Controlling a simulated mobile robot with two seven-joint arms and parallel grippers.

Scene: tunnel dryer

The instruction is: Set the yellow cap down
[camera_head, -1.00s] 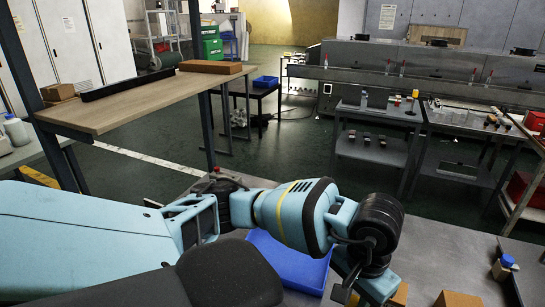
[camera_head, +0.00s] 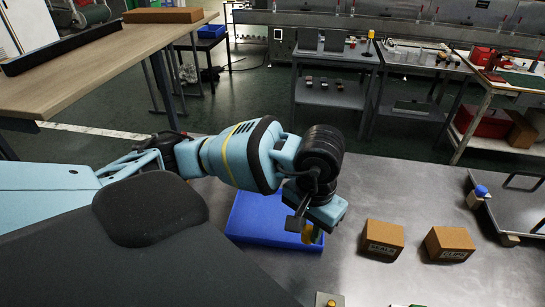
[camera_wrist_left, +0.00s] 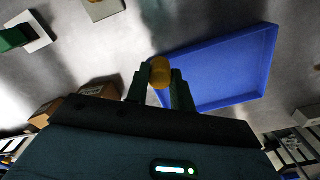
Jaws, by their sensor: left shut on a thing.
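The yellow cap (camera_head: 318,236) shows in the head view at the tip of my left gripper (camera_head: 308,230), partly hidden by it. In the left wrist view the rounded yellow cap (camera_wrist_left: 160,72) is between the two dark green fingers of my left gripper (camera_wrist_left: 159,84), which is shut on it. The cap shows against the near right edge of a blue tray (camera_head: 242,232) in the head view. In the wrist view it overlaps the left edge of the blue tray (camera_wrist_left: 222,68). I cannot tell its height above the table. My right gripper is not in view.
On the grey metal table (camera_head: 395,190) stand two cardboard boxes, one labelled SEALS (camera_head: 382,238) and one labelled CLIPS (camera_head: 449,243). A small blue-topped item (camera_head: 480,192) is by a dark panel at the right. The table between tray and boxes is clear.

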